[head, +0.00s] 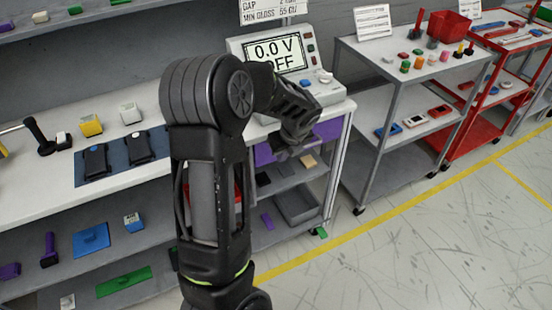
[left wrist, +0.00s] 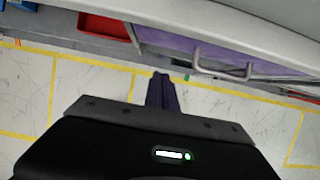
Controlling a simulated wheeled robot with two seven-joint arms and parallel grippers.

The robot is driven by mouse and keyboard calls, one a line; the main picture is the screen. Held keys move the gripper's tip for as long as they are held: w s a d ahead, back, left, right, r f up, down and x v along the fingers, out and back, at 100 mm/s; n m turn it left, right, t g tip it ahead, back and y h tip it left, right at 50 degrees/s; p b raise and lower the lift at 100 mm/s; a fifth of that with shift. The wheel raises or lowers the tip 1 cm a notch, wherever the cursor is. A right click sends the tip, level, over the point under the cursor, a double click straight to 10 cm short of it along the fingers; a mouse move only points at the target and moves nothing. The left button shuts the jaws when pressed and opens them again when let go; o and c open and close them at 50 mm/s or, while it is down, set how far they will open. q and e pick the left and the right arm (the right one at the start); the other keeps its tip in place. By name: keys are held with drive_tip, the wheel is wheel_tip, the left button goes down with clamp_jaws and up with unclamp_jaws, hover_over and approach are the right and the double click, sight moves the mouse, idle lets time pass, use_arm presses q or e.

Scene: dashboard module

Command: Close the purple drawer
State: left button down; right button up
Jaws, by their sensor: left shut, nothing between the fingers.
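The purple drawer (head: 328,131) sits under the white worktop of the meter bench in the head view, partly hidden by my left gripper. In the left wrist view the purple drawer (left wrist: 170,46) runs below a pale edge, with a grey bar handle (left wrist: 198,62). I cannot tell exactly how far it stands out. My left gripper (head: 284,150) is in front of the drawer, shut and empty. In the left wrist view its closed fingers (left wrist: 160,80) point toward the drawer, left of the handle; I cannot tell whether they touch. My right gripper is out of view.
A meter (head: 280,55) reading 0.0 V stands on the worktop. Below the drawer are shelves with a grey bin (head: 297,204). A red tray (left wrist: 105,30) shows in the left wrist view. A grey cart (head: 385,100) stands to the right. The floor in front is clear.

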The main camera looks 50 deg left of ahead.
use_arm(q)
drive_tip(key=v, duration=0.5)
drive_tip(key=shift+d+r, duration=0.15)
drive_tip(key=shift+r, duration=0.2)
